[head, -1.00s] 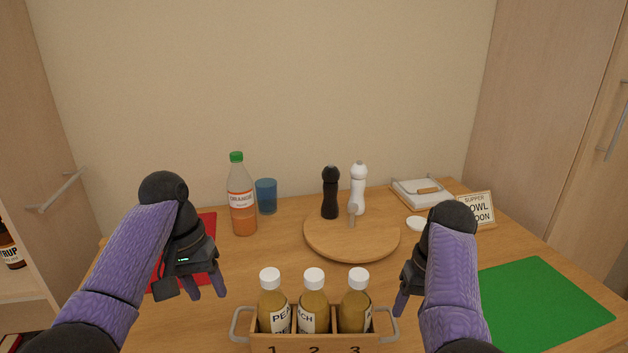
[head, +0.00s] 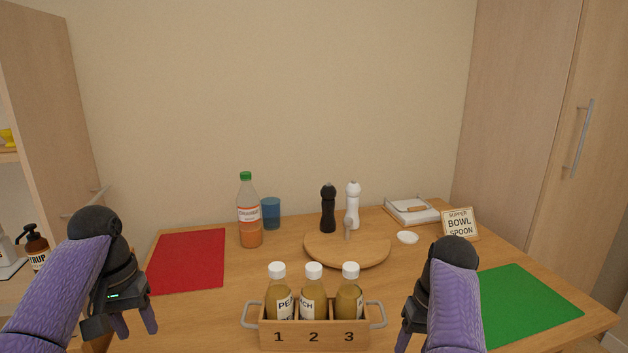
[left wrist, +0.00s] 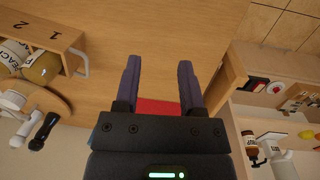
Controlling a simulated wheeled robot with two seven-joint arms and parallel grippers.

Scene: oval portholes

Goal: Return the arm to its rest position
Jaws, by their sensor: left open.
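My left gripper (head: 134,328) is at the lower left in the head view, just off the table's left front corner. Its two fingers stand apart with nothing between them, and in the left wrist view the open fingers (left wrist: 159,85) have the table and a bit of red mat beyond. My right gripper (head: 405,338) is at the lower right, right of the bottle crate; its fingers are mostly hidden behind my forearm, so its opening cannot be told.
A wooden crate (head: 314,339) with three bottles stands at the table's front middle. Behind are a round board (head: 347,251) with two mills, an orange bottle (head: 249,213) and a blue cup (head: 271,212). A red mat (head: 188,262) lies left, a green mat (head: 527,304) right. An open cabinet (head: 50,120) stands left.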

